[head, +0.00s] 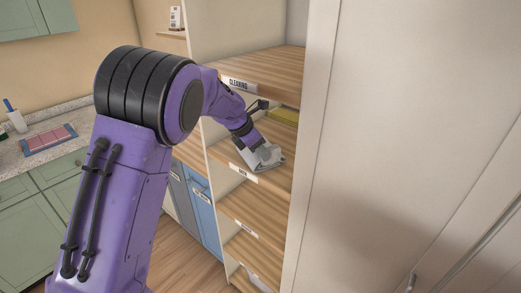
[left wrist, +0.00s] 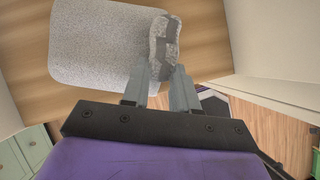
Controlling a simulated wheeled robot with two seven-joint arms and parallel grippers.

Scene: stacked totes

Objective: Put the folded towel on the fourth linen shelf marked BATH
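The folded towel (head: 272,158) is pale grey and speckled. In the head view it is at the front of the shelf below the one marked CLEANING, just above a small label (head: 243,172) that seems to read BATH. In the left wrist view the towel (left wrist: 95,48) lies flat over the wooden shelf (left wrist: 35,60), with a thick bunched part (left wrist: 163,45) at its right side. My left gripper (head: 262,150) reaches down to the towel, and its fingers (left wrist: 165,78) close on both sides of that bunched part. I cannot tell whether the towel's underside touches the shelf. My right gripper is not in view.
The CLEANING shelf (head: 262,72) is close above my left wrist. Lower shelves (head: 255,212) are below, and a tall pale panel (head: 310,130) borders the right. Grey and blue bins (head: 204,215) stand at left.

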